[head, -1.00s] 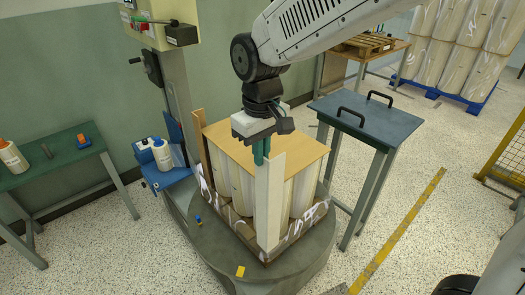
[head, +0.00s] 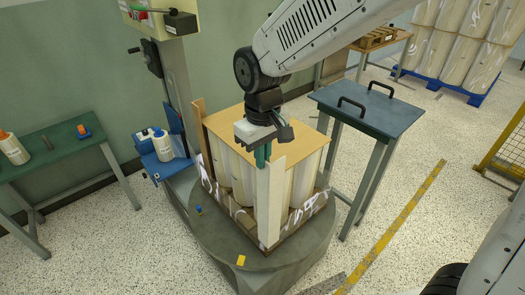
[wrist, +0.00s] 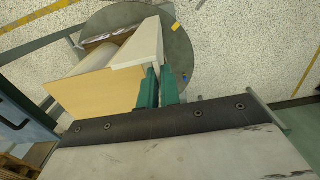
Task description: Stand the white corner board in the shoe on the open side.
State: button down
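The white corner board (head: 270,205) stands nearly upright at the near corner of the wrapped load of pale rolls (head: 305,180). My gripper (head: 262,155) is at its top, with the green fingers on either side of one flange. The wrist view shows the fingers (wrist: 158,88) closed around the board (wrist: 138,52) near its upper end. The board's foot is low, by the pallet's near corner (head: 266,250). I cannot make out the shoe, nor whether the foot is in it. A brown corner board (head: 199,130) stands at the load's left corner.
The load stands on a round grey turntable (head: 225,245) beside a column (head: 178,85). A tan sheet (head: 290,128) covers the load. A blue-topped table (head: 368,108) is close on the right. A green bench (head: 55,155) is at left. Floor at front right is open.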

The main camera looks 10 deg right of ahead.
jog(key=shift+w, duration=0.1)
jog(key=shift+w+d+f, duration=0.1)
jog(key=shift+w+d, duration=0.05)
jog(key=shift+w, duration=0.75)
jog(key=shift+w+d+f, duration=0.1)
jog(key=shift+w+d, duration=0.1)
jog(key=shift+w, duration=0.7)
jog(key=shift+w+d, duration=0.15)
jog(key=shift+w, duration=0.75)
jog(key=shift+f, duration=0.2)
jog(key=shift+f, duration=2)
jog(key=c, duration=1.5)
grip_release()
jog(key=shift+c, duration=0.2)
jog(key=shift+r, duration=0.1)
jog(key=shift+r, duration=2.9)
